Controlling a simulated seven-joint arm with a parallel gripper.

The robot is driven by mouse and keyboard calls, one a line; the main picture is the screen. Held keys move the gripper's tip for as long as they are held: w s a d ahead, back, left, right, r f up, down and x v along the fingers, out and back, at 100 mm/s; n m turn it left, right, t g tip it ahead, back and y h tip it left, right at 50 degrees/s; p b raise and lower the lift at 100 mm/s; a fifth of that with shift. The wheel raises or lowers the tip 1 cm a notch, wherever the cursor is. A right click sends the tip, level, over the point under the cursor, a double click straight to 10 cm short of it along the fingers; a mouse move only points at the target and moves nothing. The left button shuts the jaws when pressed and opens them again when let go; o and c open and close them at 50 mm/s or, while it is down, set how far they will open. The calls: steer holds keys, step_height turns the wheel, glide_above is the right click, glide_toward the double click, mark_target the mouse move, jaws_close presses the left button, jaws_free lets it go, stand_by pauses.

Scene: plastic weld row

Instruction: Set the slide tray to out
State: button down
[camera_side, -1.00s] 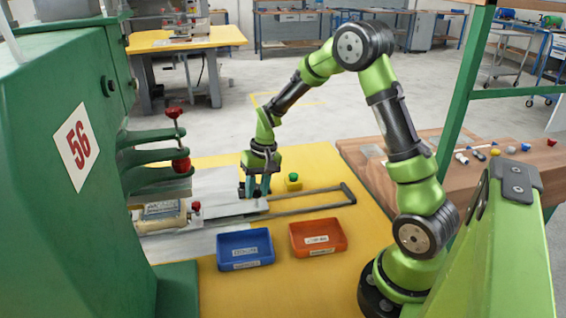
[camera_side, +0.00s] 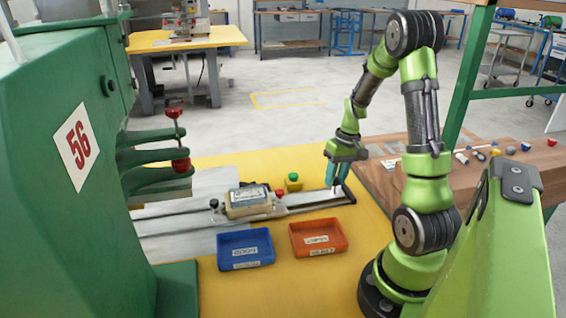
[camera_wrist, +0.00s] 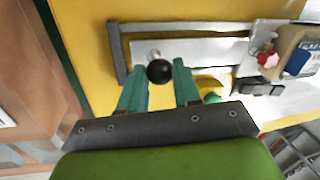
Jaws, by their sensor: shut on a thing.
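The slide tray (camera_side: 305,199) is a flat light-grey plate on two long rails, drawn out to the right near the rails' closed end. It carries a beige fixture block (camera_side: 248,203) with a blue-grey part on top. My gripper (camera_side: 337,190) is at the tray's right end, pointing down. In the wrist view, my gripper (camera_wrist: 159,70) has its teal fingers on both sides of the tray's round black knob (camera_wrist: 160,72) and is shut on it. The tray plate (camera_wrist: 205,52) and the fixture's edge (camera_wrist: 297,45) also show there. In the side view the fingers hide the knob.
A green machine (camera_side: 60,150) with clamp arms stands left, over the inner rail end. A blue bin (camera_side: 245,262) and an orange bin (camera_side: 318,250) sit in front of the rails. A green button on a yellow box (camera_side: 293,182) sits behind them. A wooden bench is at right.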

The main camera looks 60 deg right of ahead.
steer(key=shift+s+d, duration=0.4)
steer(key=shift+d, duration=0.05)
steer(key=shift+d, duration=0.1)
steer(key=c, duration=0.8)
jaws_free()
steer(key=shift+r, duration=0.25)
step_height(320, 180, up, 16)
steer(key=s+d, duration=0.1)
steer(key=d, duration=0.1)
steer(key=shift+s+d, duration=0.25)
steer(key=shift+s, duration=0.15)
